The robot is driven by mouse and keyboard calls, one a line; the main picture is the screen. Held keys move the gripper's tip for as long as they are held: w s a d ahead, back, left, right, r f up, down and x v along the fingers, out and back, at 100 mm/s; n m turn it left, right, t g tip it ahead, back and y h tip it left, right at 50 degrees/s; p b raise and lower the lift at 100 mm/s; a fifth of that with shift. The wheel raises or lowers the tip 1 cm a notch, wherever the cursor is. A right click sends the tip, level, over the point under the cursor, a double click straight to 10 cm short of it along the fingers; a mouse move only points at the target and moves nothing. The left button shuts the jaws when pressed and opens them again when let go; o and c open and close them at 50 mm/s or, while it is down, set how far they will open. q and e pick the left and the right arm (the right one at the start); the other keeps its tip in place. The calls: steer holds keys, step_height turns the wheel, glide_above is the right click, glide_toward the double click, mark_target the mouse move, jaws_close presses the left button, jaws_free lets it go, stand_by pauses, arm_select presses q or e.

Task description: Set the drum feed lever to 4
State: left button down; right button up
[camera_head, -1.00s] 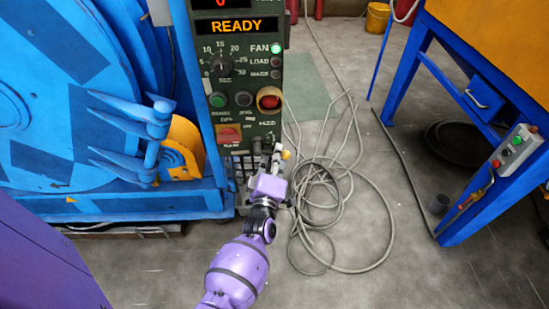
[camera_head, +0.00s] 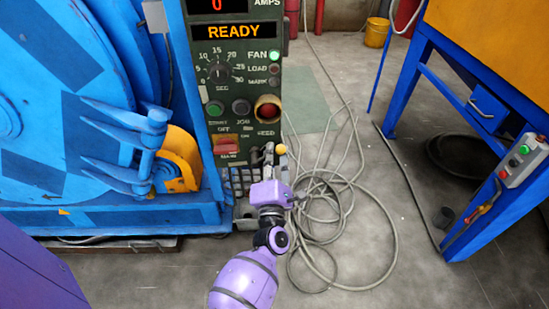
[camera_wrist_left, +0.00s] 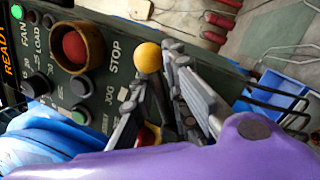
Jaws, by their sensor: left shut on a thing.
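The drum feed lever shows as a yellow ball knob (camera_head: 281,149) on a short dark stem, below the FEED label at the lower right of the dark green control panel (camera_head: 243,90). In the left wrist view the knob (camera_wrist_left: 148,58) sticks out past the fingertips, and the stem runs down between the fingers. My left gripper (camera_head: 268,153) is shut on the lever stem just below the knob; it also shows in the left wrist view (camera_wrist_left: 158,85). The fingers hide the lever's base, and I cannot read any scale marks beside it. My right gripper is not in view.
A red OFF/MAIN switch (camera_head: 226,146) sits just left of the lever. The red stop button (camera_head: 267,110) in its ring is above it. The blue drum machine (camera_head: 60,100) stands at left. Coiled cable (camera_head: 340,215) lies on the floor at right.

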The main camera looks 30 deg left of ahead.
arm_select(q)
steer(key=shift+n, duration=0.5)
steer(key=shift+a+r, duration=0.15)
steer(key=shift+r, duration=0.05)
steer(key=c, duration=1.8)
jaws_free()
steer(key=shift+s+r, duration=0.15)
steer(key=shift+c, duration=0.2)
steer(key=shift+s+f, duration=0.2)
steer(key=shift+f, duration=0.05)
steer(key=v, duration=1.1)
steer(key=shift+d, duration=0.3)
